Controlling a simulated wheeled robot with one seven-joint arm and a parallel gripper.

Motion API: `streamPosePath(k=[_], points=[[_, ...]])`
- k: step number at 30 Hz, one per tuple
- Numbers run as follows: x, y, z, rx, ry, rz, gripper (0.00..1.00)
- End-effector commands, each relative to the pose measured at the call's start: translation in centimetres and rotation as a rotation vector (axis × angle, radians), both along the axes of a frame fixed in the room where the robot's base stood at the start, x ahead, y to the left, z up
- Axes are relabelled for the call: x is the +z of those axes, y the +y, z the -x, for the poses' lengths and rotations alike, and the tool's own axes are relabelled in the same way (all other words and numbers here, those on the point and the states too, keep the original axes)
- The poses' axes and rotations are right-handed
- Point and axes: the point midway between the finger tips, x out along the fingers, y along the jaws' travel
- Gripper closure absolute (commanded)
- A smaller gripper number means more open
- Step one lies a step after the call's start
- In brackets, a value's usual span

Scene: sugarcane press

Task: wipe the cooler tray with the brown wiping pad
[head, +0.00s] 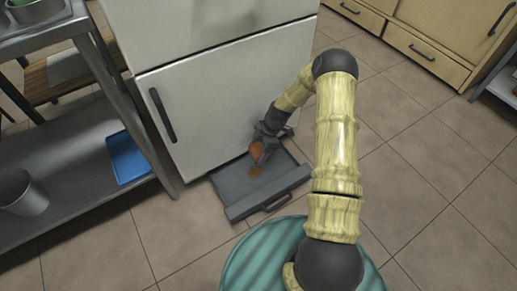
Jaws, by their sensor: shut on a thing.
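The grey cooler tray (233,194) is pulled out on the floor at the foot of the white cooler (220,95), with its handle toward me. A brownish stain (255,170) shows on its bare surface. My gripper (262,143) is over the tray's back right part, close to the cooler's front. It is shut on the brown wiping pad (257,150), which sits just behind the stain in the picture. My gripper hides part of the pad, and I cannot tell whether the pad touches the tray.
A metal shelf rack (110,90) stands at the left, with a blue tray (127,157) and a grey metal pot (22,193) on its lower shelf. Wooden drawers (425,50) are at the upper right. The tiled floor to the right is clear.

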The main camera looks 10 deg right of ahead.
Motion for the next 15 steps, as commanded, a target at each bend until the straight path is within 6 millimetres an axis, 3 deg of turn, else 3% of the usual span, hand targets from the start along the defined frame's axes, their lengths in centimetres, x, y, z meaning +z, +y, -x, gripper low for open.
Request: streamPosePath(k=[9, 15], points=[[-3.5, 0.0, 0.0, 0.000, 0.000, 0.001, 0.42], [-4.7, 0.0, 0.0, -0.001, 0.000, 0.000, 0.42]])
